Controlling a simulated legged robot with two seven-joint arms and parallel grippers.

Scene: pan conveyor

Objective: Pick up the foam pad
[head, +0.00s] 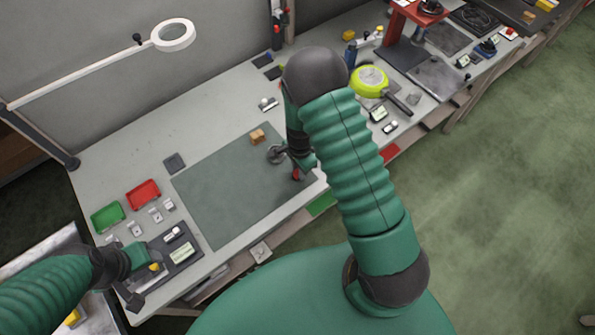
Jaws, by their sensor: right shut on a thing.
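I cannot tell for sure which thing is the foam pad. A small dark grey square pad (175,163) lies flat on the bench, left of the grey-green mat (222,195). My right gripper (284,158) is over the right part of the mat, small and partly hidden by my arm. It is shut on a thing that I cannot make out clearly. A round grey piece (275,154) and a small red piece (296,174) show beside it. My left gripper (134,292) is at the bench's front left; its jaw opening is unclear.
An orange-brown block (257,135) lies at the mat's back edge. A red tray (143,194) and a green tray (107,217) stand at the left, with several small parts nearby. Much of the mat is clear.

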